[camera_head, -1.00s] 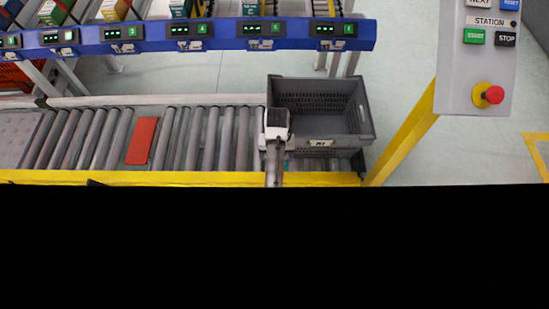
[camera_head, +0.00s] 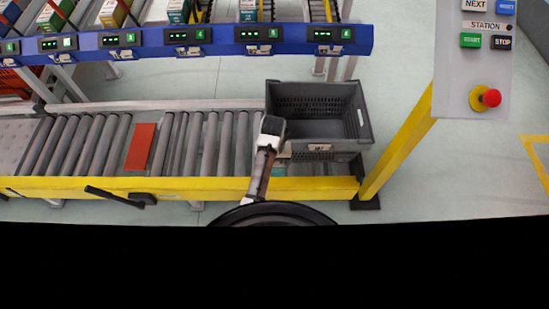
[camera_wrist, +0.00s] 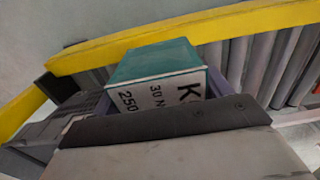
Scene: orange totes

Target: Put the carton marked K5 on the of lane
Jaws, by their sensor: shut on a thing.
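A teal and white carton (camera_wrist: 158,62) fills the middle of the wrist view. Its white face reads "K" with the following character cut off, plus "30 N" and "250". My gripper (camera_wrist: 160,88) is shut on it, with a finger at either side; a grey plate of my wrist hides its lower part. In the head view a little teal of the carton (camera_head: 283,158) shows below my wrist, above the conveyor's right end, by the near left corner of the grey crate (camera_head: 355,137). Whether the carton touches anything is unclear.
The roller conveyor (camera_head: 100,140) has a yellow front rail (camera_head: 200,188) and bears an orange-red flat piece (camera_head: 141,147). Behind it, a blue beam (camera_head: 215,38) with numbered displays fronts sloping lanes of cartons. A station panel (camera_head: 487,75) and yellow post (camera_head: 400,140) stand right.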

